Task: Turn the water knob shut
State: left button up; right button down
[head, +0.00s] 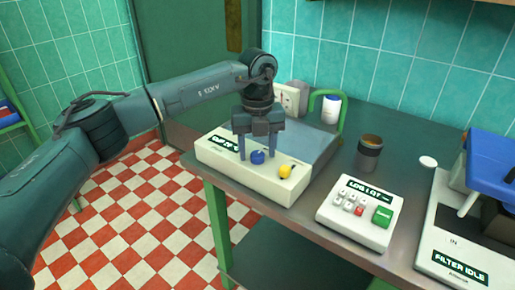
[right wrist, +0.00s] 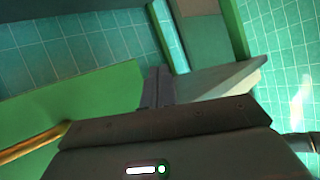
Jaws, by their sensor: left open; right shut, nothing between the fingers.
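The blue knob (head: 258,157), most likely the water knob, sits on the front of a cream box (head: 232,167) on the bench. The yellow knob (head: 286,171) is to its right on the same box. My left gripper (head: 256,156) points down at the blue knob, open, with one finger to each side of it in the head view. I cannot tell whether the fingers touch it. My right gripper (right wrist: 158,86) shows only in the right wrist view, shut and empty.
On the bench, a keypad box (head: 357,213) with a green button is to the right of the knobs. Behind it stands a dark cup (head: 369,153). A filter unit (head: 456,255) is at the far right. A white jar (head: 331,108) stands at the back.

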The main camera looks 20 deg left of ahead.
aim_at(258, 154)
pick_arm(q)
notch_tip(258, 154, up, 13)
dwell(0.3)
jog(key=shift+f, duration=0.1)
